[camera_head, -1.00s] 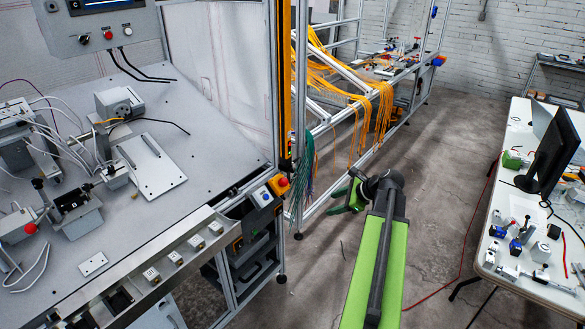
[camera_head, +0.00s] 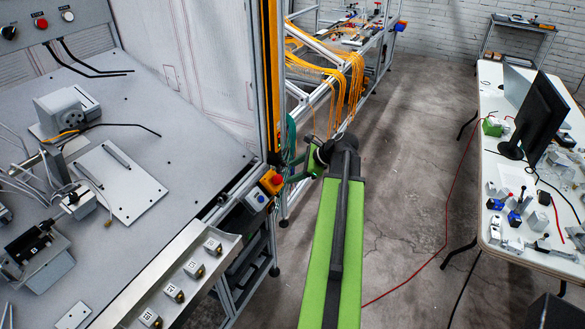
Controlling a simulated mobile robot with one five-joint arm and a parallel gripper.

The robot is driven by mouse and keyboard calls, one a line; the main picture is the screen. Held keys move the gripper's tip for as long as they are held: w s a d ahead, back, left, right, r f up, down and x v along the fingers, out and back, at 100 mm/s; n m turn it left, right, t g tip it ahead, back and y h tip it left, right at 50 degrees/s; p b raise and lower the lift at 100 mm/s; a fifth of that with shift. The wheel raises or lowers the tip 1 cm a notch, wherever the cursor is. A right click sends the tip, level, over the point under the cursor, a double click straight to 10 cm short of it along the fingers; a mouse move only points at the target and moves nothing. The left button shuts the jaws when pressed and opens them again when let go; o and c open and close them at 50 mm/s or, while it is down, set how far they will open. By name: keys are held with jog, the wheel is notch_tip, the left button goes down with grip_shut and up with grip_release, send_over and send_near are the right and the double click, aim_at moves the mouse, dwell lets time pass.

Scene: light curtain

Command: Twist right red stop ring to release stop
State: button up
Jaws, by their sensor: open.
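The red stop ring (camera_head: 276,179) sits on a yellow box at the right front corner of the grey workbench. A grey box with a blue button (camera_head: 258,198) is just below and left of it. My gripper (camera_head: 294,171), with green fingers, is open and close to the right of the red ring, its fingers pointing left at it. Contact between the fingers and the ring cannot be made out. The dark wrist hides part of the gripper.
A panel at the upper left has a red button (camera_head: 41,23) marked STOP. The yellow and grey post (camera_head: 262,90) and hanging cables (camera_head: 291,135) stand just behind the ring. A white table (camera_head: 490,130) with a monitor is at right. Concrete floor lies between.

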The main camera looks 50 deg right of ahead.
aim_at(279, 178)
jog(key=b+x, duration=0.6)
jog(key=x, duration=0.3)
jog(key=shift+d, duration=0.1)
jog(key=shift+s, duration=0.1)
jog(key=shift+c, duration=0.3)
grip_shut()
